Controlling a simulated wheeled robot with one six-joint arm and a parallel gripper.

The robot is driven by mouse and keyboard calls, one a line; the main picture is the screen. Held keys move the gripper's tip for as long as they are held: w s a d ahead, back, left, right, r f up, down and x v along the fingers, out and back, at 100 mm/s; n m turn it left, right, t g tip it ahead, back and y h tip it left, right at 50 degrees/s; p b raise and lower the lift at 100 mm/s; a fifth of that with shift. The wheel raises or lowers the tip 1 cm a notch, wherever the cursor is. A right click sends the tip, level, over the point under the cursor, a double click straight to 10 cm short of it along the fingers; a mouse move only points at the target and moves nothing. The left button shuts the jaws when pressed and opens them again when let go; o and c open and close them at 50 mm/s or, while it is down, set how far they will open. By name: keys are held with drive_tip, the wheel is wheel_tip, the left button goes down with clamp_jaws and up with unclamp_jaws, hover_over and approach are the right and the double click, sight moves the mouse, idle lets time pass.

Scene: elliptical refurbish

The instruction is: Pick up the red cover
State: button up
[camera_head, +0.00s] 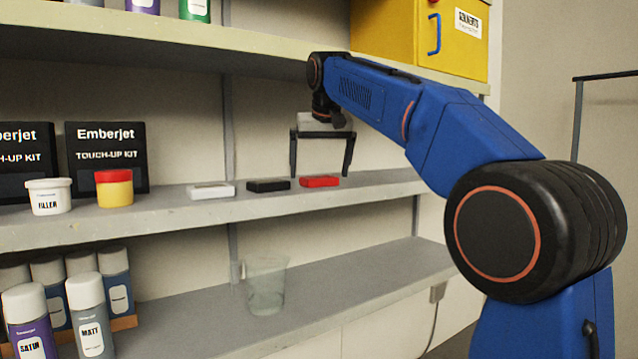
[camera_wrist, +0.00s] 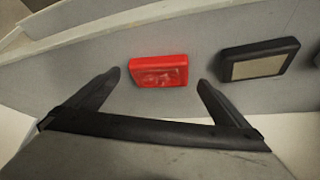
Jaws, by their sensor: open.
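The red cover (camera_head: 320,181) is a small flat block lying on the middle shelf, at the right end of a row of three. In the wrist view the red cover (camera_wrist: 159,71) lies beyond my fingertips, between their two lines and apart from both. My gripper (camera_head: 320,174) is open and empty, pointing down at the shelf by the red cover. In the wrist view my gripper (camera_wrist: 158,80) shows both black fingers spread wide.
A black cover (camera_head: 268,185) lies just left of the red one, and a white cover (camera_head: 210,190) lies further left. A red-lidded yellow tub (camera_head: 114,188) and a filler tub (camera_head: 49,196) stand at the left. The middle shelf (camera_head: 385,183) is clear to the right. The upper shelf (camera_head: 200,45) overhangs.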

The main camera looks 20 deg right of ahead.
drive_tip(key=shift+x, duration=0.9)
drive_tip(key=c, duration=1.3)
drive_tip(key=shift+c, duration=0.7)
